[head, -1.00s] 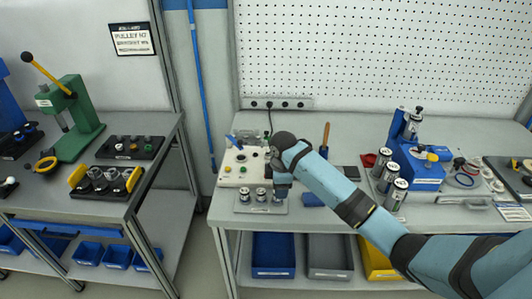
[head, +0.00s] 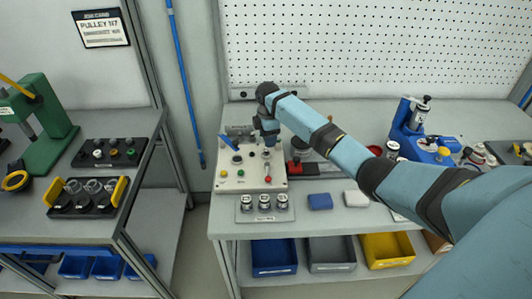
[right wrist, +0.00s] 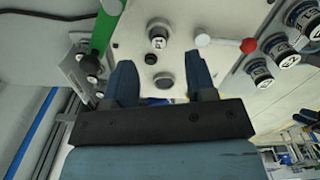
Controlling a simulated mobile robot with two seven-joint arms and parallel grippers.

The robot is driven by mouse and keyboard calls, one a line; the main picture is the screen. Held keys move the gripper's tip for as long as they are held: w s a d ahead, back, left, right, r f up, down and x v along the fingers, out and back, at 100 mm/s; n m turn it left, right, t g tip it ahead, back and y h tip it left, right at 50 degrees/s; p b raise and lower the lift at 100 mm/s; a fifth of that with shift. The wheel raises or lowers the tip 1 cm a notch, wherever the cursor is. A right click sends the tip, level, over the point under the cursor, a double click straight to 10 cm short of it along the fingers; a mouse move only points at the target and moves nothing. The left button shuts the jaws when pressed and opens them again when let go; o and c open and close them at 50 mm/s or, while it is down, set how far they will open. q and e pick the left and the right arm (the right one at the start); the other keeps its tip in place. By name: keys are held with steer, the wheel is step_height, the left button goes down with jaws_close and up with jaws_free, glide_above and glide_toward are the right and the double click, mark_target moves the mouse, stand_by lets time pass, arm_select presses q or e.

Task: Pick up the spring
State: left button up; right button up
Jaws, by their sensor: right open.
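I cannot make out a spring for certain in either view. My right gripper (head: 267,142) is over the back right part of a white control box (head: 230,183) on the bench. In the right wrist view its two blue fingers (right wrist: 160,78) are open and apart, with nothing held between them. Beyond them lies the white box top (right wrist: 135,32), with a round black-and-white knob (right wrist: 158,34) and a small dark disc (right wrist: 163,80) in line with the gap. My left gripper is out of view.
A grey plate (head: 247,218) with three metal cylinders lies in front of the box. A red-tipped lever (right wrist: 249,45) rises close to the right finger. A blue block (head: 320,201) and a white block (head: 355,198) lie to the right. A black tray (head: 88,158) sits on the left bench.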

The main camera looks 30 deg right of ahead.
mark_target(267, 150)
step_height(267, 150, down, 6)
steer(key=shift+w+a+r+p, duration=0.15)
steer(key=shift+r+p, duration=0.05)
steer(key=shift+p, duration=0.2)
jaws_close()
